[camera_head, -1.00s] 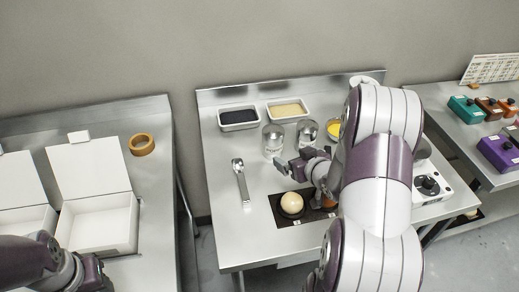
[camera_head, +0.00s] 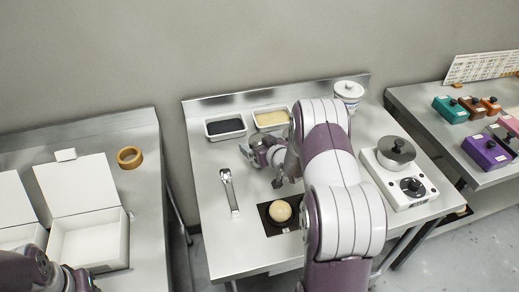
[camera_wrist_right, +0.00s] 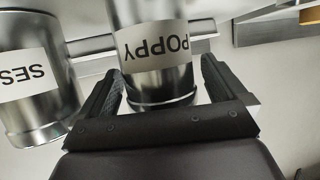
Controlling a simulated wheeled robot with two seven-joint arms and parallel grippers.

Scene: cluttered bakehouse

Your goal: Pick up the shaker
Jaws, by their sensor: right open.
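In the right wrist view, a metal shaker labelled POPPY (camera_wrist_right: 158,82) stands between the two spread fingers of my right gripper (camera_wrist_right: 160,85). A gap shows beside its right side; contact on the left is hard to judge. A second metal shaker labelled SES (camera_wrist_right: 30,85) stands to its left, outside the fingers.
Two trays, dark (camera_head: 226,127) and pale (camera_head: 271,118), stand behind. Metal tongs (camera_head: 230,193) lie left of a pale ball (camera_head: 280,211) on a black mat (camera_head: 267,225). A white device with knobs (camera_head: 418,195) and a white jar (camera_head: 348,91) stand to the right.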

